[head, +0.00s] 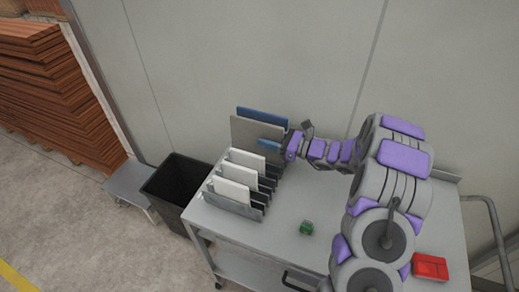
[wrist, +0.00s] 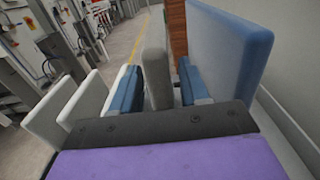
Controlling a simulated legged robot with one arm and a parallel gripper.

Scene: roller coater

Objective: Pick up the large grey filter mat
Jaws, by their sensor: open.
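The large grey filter mat (head: 243,130) stands upright near the back of a slotted rack (head: 236,207) in the head view. In the wrist view the grey mat (wrist: 157,72) is seen edge-on. My gripper (head: 270,145) reaches in from the right at the mat. In the wrist view my gripper (wrist: 158,88) is open, with one blue finger on each side of the grey mat's edge. The fingers look apart from the mat, but contact is hard to tell. A large blue mat (head: 262,113) stands just behind it, and in the wrist view the blue mat (wrist: 232,45) is on the right.
Several smaller white mats (head: 238,173) stand in the rack's front slots. The rack is on a grey cart (head: 262,240), with a small green object (head: 306,228) and a red box (head: 430,267). A black bin (head: 180,188) is left of the cart. A wall is close behind.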

